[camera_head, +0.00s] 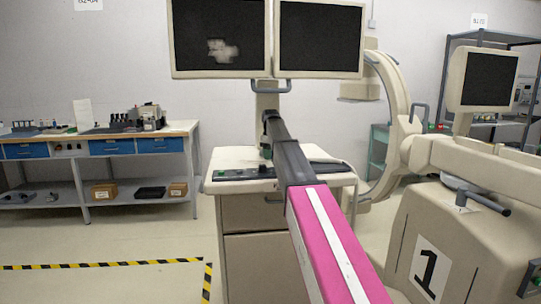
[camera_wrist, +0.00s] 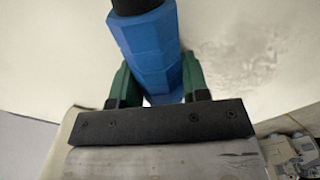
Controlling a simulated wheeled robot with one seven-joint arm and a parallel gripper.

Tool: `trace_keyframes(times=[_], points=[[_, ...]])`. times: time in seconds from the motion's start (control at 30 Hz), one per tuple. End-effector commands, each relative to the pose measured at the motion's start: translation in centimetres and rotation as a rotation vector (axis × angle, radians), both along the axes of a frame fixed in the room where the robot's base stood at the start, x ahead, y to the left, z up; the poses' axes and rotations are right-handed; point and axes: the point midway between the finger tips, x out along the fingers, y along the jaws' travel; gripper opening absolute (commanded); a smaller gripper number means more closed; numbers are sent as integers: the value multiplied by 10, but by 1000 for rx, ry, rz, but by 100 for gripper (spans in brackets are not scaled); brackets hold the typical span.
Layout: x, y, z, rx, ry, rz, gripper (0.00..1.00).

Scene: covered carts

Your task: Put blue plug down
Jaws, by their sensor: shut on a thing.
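The blue plug (camera_wrist: 150,50) is a faceted blue cylinder with a black end (camera_wrist: 137,5) in the wrist view. My gripper (camera_wrist: 158,82) has green fingers on either side of the plug and is shut on it. A pale cream surface lies behind the plug; I cannot tell whether the plug touches it. In the head view my arm reaches forward to the cream cart (camera_head: 232,160) under two monitors. A bit of green shows at the arm's far end; the plug cannot be made out there.
Two dark monitors (camera_head: 219,38) (camera_head: 319,40) stand above the cart's back. A dark panel (camera_head: 243,174) lies along its front edge. A beige C-arm machine (camera_head: 440,235) marked 1 stands at right. A workbench (camera_head: 95,133) is at left. The floor between bench and cart is clear.

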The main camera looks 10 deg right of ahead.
Motion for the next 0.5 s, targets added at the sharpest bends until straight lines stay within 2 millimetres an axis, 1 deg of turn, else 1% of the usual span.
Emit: trace_keyframes(times=[0.07, 0.1, 0.13, 0.17, 0.5], points=[[0, 0, -2, 0, 0, 0, 8], [0, 0, -2, 0, 0, 0, 55], [0, 0, -2, 0, 0, 0, 65], [0, 0, -2, 0, 0, 0, 67], [0, 0, 1, 0, 0, 0, 67]])
